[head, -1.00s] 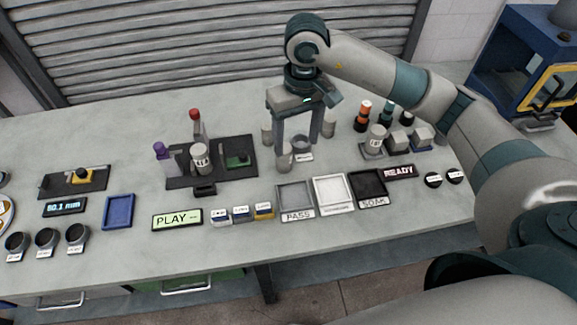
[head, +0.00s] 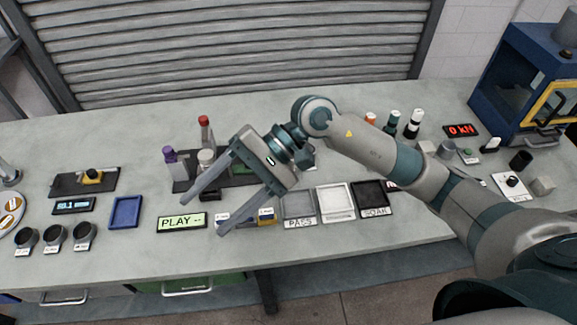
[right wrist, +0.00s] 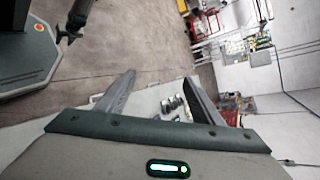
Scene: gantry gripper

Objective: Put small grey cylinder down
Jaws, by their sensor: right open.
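My right gripper (head: 203,216) is open and tilted, its two long fingers pointing down and left over the front middle of the table. Nothing is between the fingers. Its fingers also show apart and empty in the right wrist view (right wrist: 162,82). I cannot pick out the small grey cylinder for certain. A grey cylinder (head: 206,157) stands in the dark rack, partly hidden by the gripper. The place where several grey cylinders stood around the earlier gripper position is now covered by my right gripper and arm. My left gripper is not in view.
The PASS tray (head: 299,204), a white tray (head: 336,202) and a dark tray (head: 369,194) lie right of the gripper. Several round cups (head: 54,238) stand front left. The back left tabletop is clear.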

